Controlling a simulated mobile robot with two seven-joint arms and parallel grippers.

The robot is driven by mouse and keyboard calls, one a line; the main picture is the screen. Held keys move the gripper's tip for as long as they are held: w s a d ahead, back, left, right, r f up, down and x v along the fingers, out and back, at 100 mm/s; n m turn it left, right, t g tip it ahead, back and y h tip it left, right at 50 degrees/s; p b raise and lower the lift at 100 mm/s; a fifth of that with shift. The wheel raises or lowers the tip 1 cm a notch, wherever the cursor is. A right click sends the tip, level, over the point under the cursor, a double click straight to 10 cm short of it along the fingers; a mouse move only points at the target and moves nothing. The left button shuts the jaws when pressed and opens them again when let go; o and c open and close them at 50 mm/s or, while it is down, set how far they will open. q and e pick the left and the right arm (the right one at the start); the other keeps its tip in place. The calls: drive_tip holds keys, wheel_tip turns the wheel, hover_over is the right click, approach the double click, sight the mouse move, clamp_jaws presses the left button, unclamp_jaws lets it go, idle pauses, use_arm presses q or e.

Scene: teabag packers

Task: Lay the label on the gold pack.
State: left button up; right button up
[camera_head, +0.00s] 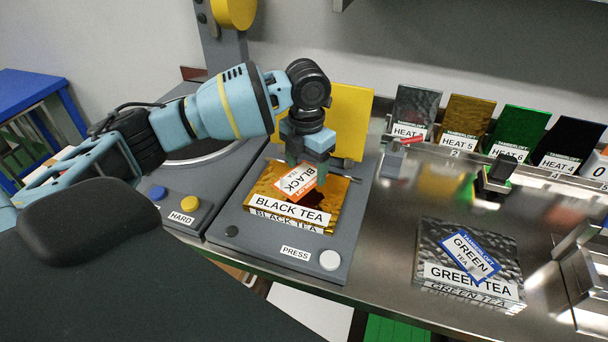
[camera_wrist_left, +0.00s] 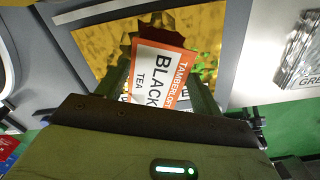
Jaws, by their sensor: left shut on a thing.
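The gold pack (camera_head: 258,193) lies on the grey press plate and carries a BLACK TEA strip along its front. It also shows in the left wrist view (camera_wrist_left: 96,45). My left gripper (camera_head: 308,172) is over the pack, shut on an orange-edged label (camera_head: 291,184) that reads BLACK TEA. The label is tilted in the head view. In the left wrist view the label (camera_wrist_left: 158,75) stands out beyond the fingers, in front of the gold surface. Whether it touches the pack I cannot tell. My right gripper is not in view.
A round white button (camera_head: 330,260) marked PRESS is at the plate's front, and a yellow panel (camera_head: 350,118) stands behind the pack. A dark silver GREEN TEA pack (camera_head: 450,235) with a blue-edged label lies to the right. Several sample cards line the back.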

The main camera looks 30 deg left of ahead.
sight(304, 174)
use_arm(q)
drive_tip(key=shift+a+f, duration=0.15)
drive_tip(key=shift+f, duration=0.7)
drive_tip(key=shift+a+f, duration=0.1)
drive_tip(key=shift+f, duration=0.75)
drive_tip(key=shift+f, duration=0.1)
drive_tip(key=o, duration=0.9)
wheel_tip(304, 174, up, 12)
drive_tip(key=shift+r, duration=0.1)
